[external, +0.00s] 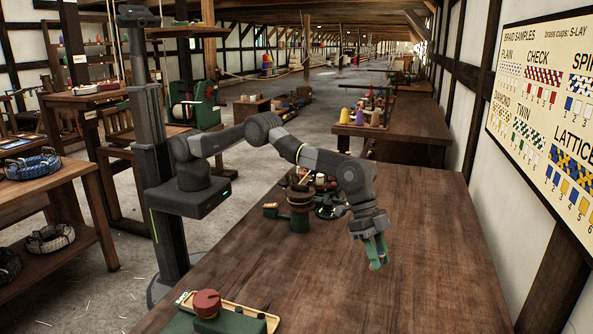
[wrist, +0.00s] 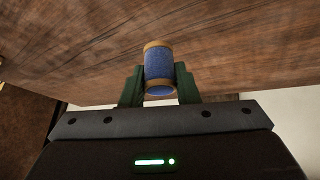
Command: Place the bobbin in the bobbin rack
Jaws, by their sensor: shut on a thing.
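The bobbin (wrist: 158,68) shows in the wrist view as a blue-wound cylinder with tan ends. My gripper (external: 377,260) is shut on it, with one green finger on each side. In the external view the gripper points down over the right part of the near wooden table, and the bobbin is mostly hidden between the fingers. I cannot tell its exact height above the table. A stand with coloured spools or cones (external: 362,117) is on the far bench; I cannot tell whether it is the bobbin rack.
The table's right part is clear. A sample board (external: 540,110) hangs on the right wall.

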